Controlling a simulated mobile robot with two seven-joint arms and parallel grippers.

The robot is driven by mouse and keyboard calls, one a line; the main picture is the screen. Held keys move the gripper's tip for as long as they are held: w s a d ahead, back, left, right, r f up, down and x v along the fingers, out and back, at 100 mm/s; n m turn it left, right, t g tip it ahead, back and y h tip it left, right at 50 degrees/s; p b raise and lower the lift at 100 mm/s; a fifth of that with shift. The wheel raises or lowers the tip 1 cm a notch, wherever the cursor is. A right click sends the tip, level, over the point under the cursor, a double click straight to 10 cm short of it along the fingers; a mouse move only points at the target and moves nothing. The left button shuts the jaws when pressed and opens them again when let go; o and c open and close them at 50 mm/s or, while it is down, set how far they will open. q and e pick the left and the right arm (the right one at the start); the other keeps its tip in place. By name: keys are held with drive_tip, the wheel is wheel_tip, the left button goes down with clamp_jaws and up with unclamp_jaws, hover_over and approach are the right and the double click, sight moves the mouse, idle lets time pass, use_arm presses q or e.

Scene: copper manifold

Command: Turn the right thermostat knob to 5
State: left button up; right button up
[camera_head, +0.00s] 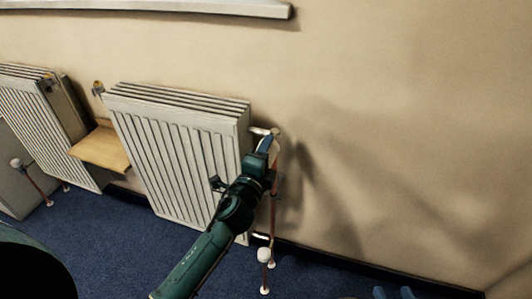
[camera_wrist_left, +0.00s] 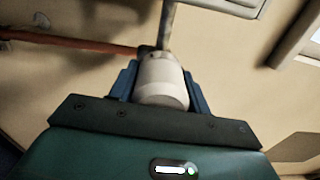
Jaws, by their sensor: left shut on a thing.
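The right radiator (camera_head: 180,160) is white and ribbed and stands against the wall. My left gripper (camera_head: 268,145) is at its upper right corner, by the pipe. In the left wrist view the left gripper (camera_wrist_left: 162,85) has its blue fingers on both sides of a white thermostat knob (camera_wrist_left: 162,78), shut on it. In the head view the gripper mostly hides this knob. No number or mark on it can be read. My right gripper (camera_head: 393,293) shows only as two blue fingertips at the bottom edge, apart, with nothing seen between them.
A wooden shelf (camera_head: 100,150) sits between this radiator and the left radiator (camera_head: 45,125). The wall to the right is bare, and the blue carpet (camera_head: 110,240) is mostly clear.

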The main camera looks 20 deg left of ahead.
idle(0.4)
use_arm(q)
drive_tip(key=o, duration=1)
drive_tip(key=shift+c, duration=0.2)
drive_tip(key=s, duration=1.3)
drive_tip(key=shift+a, duration=0.2)
drive_tip(key=shift+s, duration=0.1)
